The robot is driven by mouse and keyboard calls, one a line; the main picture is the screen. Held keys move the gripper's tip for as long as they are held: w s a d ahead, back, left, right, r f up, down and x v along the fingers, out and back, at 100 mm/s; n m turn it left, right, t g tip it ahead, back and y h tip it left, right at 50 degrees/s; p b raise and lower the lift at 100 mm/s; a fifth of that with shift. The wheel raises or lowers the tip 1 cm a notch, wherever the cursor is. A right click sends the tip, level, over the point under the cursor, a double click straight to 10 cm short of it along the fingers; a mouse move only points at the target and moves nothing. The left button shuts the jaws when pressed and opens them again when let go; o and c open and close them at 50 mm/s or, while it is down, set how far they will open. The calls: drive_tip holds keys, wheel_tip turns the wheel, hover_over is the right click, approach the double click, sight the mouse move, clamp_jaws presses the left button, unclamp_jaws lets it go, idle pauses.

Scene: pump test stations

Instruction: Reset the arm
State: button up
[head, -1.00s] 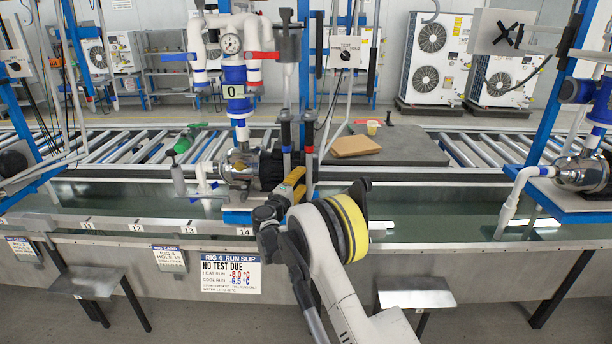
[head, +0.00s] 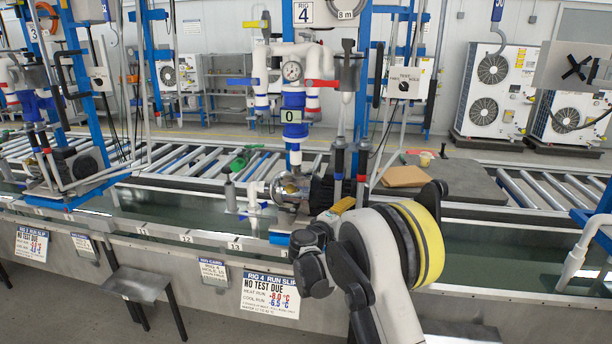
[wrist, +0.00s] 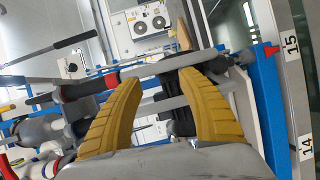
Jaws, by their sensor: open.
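My arm reaches up from the lower right of the head view toward the rig 4 pump station. My gripper (wrist: 165,112) shows in the wrist view as two yellow fingers, spread apart with nothing held between them. In the head view only a bit of yellow (head: 343,206) shows past my wrist, and the fingertips are mostly hidden. The rig 4 pump (head: 290,190) stands just beyond my gripper. Grey pipes and a handle with a red band (wrist: 112,80) lie beyond the fingers in the wrist view.
A pressure gauge (head: 292,71) and blue valve body (head: 294,115) rise above the pump. A cardboard piece (head: 403,177) lies on a dark mat (head: 465,180). The run slip sign (head: 271,295) hangs on the trough front. A grey shelf (head: 140,284) juts out at the lower left.

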drive_tip(key=s+d+r+m+g+y, duration=0.25)
drive_tip(key=s+r, duration=0.25)
drive_tip(key=s, duration=0.5)
drive_tip(key=s+d+r+m+g+y, duration=0.25)
drive_tip(key=s+r, duration=0.25)
drive_tip(key=s, duration=0.5)
drive_tip(key=s+a+f+m+y, duration=0.2)
drive_tip(key=s+a, duration=0.1)
drive_tip(key=s, duration=1.1)
drive_tip(key=s+a+f+m+g+y, duration=0.1)
drive_tip(key=s+a+f+m+y, duration=0.1)
drive_tip(key=s, duration=1.2)
drive_tip(key=shift+s+a+f+y, duration=0.15)
drive_tip(key=shift+a+f+y, duration=0.5)
drive_tip(key=shift+y, duration=0.15)
drive_tip(key=shift+c, duration=0.4)
